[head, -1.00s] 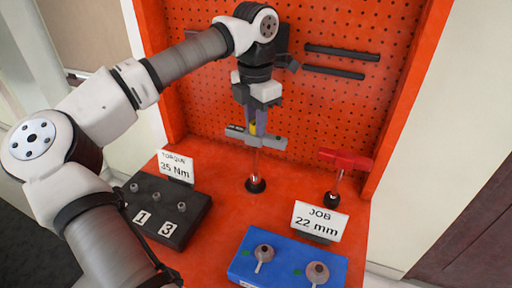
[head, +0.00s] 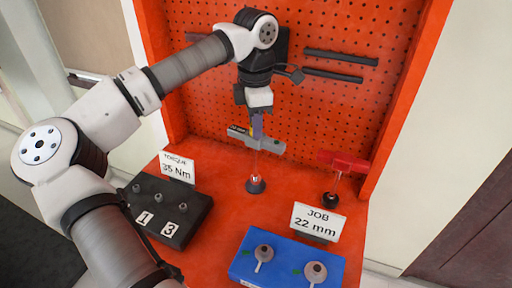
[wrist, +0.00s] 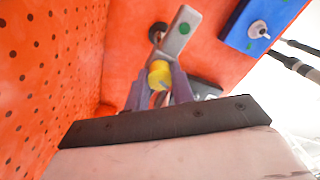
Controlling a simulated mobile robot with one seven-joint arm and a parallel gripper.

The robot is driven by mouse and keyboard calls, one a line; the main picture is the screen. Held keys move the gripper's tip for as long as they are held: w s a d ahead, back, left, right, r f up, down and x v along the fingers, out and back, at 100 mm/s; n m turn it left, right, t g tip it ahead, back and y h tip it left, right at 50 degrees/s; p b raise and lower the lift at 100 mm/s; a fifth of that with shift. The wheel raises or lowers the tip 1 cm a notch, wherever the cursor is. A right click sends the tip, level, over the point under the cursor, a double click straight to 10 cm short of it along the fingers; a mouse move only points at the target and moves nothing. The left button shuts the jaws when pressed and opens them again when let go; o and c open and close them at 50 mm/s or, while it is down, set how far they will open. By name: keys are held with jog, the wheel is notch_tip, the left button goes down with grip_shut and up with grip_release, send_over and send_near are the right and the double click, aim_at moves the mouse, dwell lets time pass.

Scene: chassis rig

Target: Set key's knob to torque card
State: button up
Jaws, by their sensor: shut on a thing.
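The grey T-handled key (head: 262,143) stands on its thin shaft in a round black base (head: 256,185) on the orange bench. My gripper (head: 257,127) comes down from above onto the handle. In the wrist view, my gripper (wrist: 160,92) is shut on the key's yellow knob (wrist: 159,73), with a purple finger on each side. The grey handle with a green dot (wrist: 182,30) reaches away beyond the knob. The knob's setting cannot be read. The torque card (head: 177,167) reads 35 Nm and stands behind the black socket block.
A red-handled key (head: 343,161) stands to the right. The job card (head: 316,222) reads 22 mm. A black block (head: 190,218) with several sockets and labels 1 and 3 is at left. A blue block (head: 285,268) with two round pieces is in front. A pegboard (head: 300,110) rises behind.

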jog(key=shift+m+p, duration=0.65)
jog(key=shift+m, duration=2.35)
jog(key=o, duration=0.6)
jog(key=shift+o, duration=0.2)
jog(key=n+b, duration=0.1)
jog(key=n, duration=0.4)
jog(key=shift+f+b, duration=0.1)
jog(key=shift+b, duration=0.2)
jog(key=n+b, duration=0.1)
jog(key=n, duration=0.5)
jog(key=c, duration=0.6)
